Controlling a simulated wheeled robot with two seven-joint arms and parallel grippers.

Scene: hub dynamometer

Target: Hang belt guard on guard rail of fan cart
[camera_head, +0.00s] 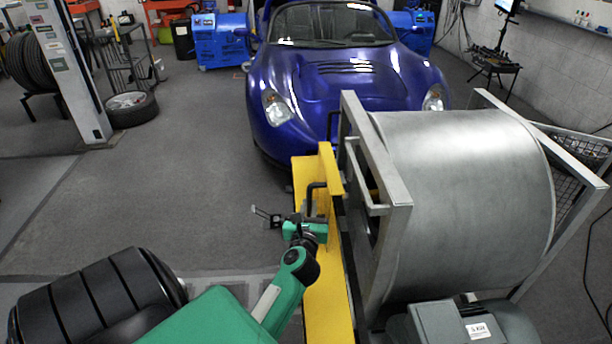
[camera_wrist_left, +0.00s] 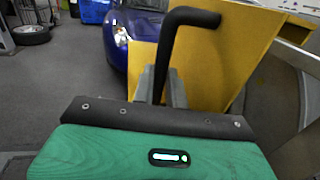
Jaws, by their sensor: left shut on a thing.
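The yellow belt guard (camera_head: 328,280) is a long angled plate with a black handle (camera_head: 311,196) on its near-left face. It stands beside the left side of the fan cart (camera_head: 400,215). The grey guard rail (camera_head: 364,183) sticks out from the cart frame, just right of the guard's upper part. I cannot tell whether guard and rail touch. My left gripper (camera_head: 308,213) is shut on the handle. In the left wrist view, its grey fingers (camera_wrist_left: 161,88) close around the handle's (camera_wrist_left: 176,50) lower stem, with the guard (camera_wrist_left: 225,55) behind. My right gripper is not seen.
The cart carries a large grey drum (camera_head: 465,200) and a motor (camera_head: 465,322). A blue car (camera_head: 330,75) stands behind the cart. The floor (camera_head: 190,190) left of the guard is clear.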

